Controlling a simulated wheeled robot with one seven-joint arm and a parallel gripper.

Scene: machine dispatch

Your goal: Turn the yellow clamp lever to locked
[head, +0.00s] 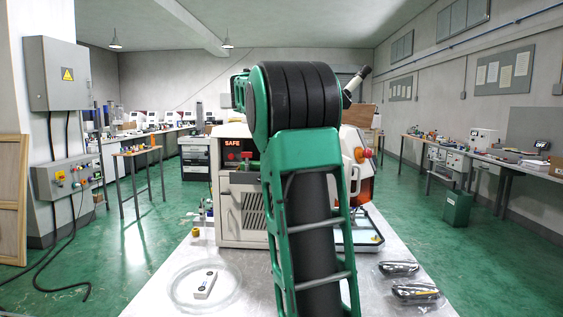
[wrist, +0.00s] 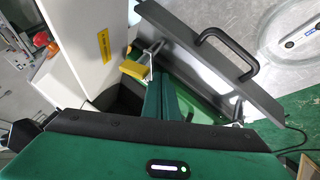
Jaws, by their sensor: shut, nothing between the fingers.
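A yellow block-shaped handle (wrist: 134,70), which looks like the clamp lever's grip, shows in the wrist view beside a thin metal rod. My gripper (wrist: 161,82) is shut and empty, its green fingers just right of the yellow handle. I cannot tell whether they touch it. The white machine (head: 238,205) stands on the bench in the head view with a lit SAFE sign. My own arm covers its middle in that view and hides the lever and gripper there. The lever's locked or unlocked position cannot be read.
A grey panel with a black handle (wrist: 228,52) lies right of my fingers in the wrist view. A red knob (wrist: 41,39) is at upper left. On the metal bench (head: 190,255), a clear round dish (head: 178,287) and dark packaged items (head: 414,291) sit in front.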

